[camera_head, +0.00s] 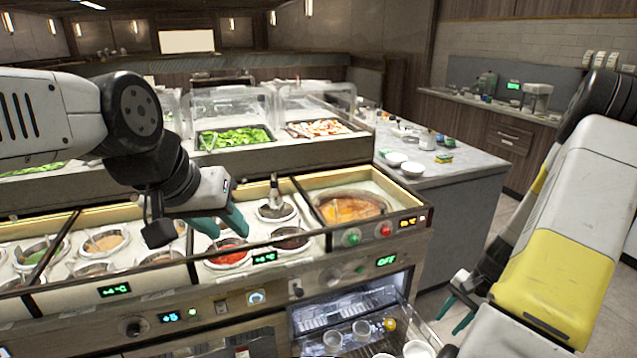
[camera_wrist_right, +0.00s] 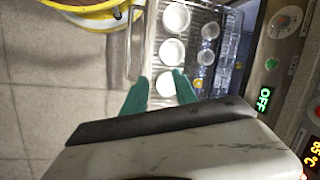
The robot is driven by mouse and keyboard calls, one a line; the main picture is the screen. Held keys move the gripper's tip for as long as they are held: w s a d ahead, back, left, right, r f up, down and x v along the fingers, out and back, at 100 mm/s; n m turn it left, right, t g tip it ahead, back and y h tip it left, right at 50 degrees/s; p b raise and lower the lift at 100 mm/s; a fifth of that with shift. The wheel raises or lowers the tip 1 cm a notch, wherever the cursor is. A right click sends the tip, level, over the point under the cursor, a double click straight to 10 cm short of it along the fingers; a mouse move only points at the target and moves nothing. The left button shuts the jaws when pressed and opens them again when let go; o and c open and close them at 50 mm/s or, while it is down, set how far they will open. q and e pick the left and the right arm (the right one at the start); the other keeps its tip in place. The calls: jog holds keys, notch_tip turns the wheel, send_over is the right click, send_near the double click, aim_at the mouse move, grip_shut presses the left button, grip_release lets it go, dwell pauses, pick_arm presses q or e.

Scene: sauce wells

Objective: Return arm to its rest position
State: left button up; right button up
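My left gripper (camera_head: 230,234) has two teal fingers standing apart and hangs over the sauce wells, just above the red sauce well (camera_head: 228,256). I see nothing held between its fingers. My left arm (camera_head: 60,115) reaches in from the left. My right gripper (camera_head: 453,318) hangs low at the right of the counter, beside the pulled-out lower rack. In the right wrist view its teal fingers (camera_wrist_right: 160,84) are spread and empty, with white bowls in the rack beyond them. My right arm (camera_head: 570,240) comes down from the right.
The open rack (camera_head: 410,313) holds white bowls and small clear cups, with a yellow item (camera_head: 390,324). An orange soup well (camera_head: 350,208) and a dark sauce well with a utensil (camera_head: 276,210) are near the left gripper. Clear covers (camera_head: 235,103) stand behind. Floor at right is open.

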jog(key=w+a+r+n+t+h, duration=0.1)
jog(key=a+r+n, duration=0.3)
jog(key=r, duration=0.8)
jog(key=a+r+n+t+h, duration=0.1)
jog(key=a+r+n, duration=0.1)
jog(key=a+r, duration=0.7)
jog(key=s+a+r+n+t, duration=0.1)
jog(key=s+a+r+n, duration=0.1)
jog(key=s+r, duration=0.3)
jog(key=s+a+r+n+t, duration=0.2)
jog(key=s+a+r, duration=0.2)
jog(key=r, duration=0.6)
jog(key=shift+s+a+y, duration=0.4)
jog(key=shift+s, duration=0.75)
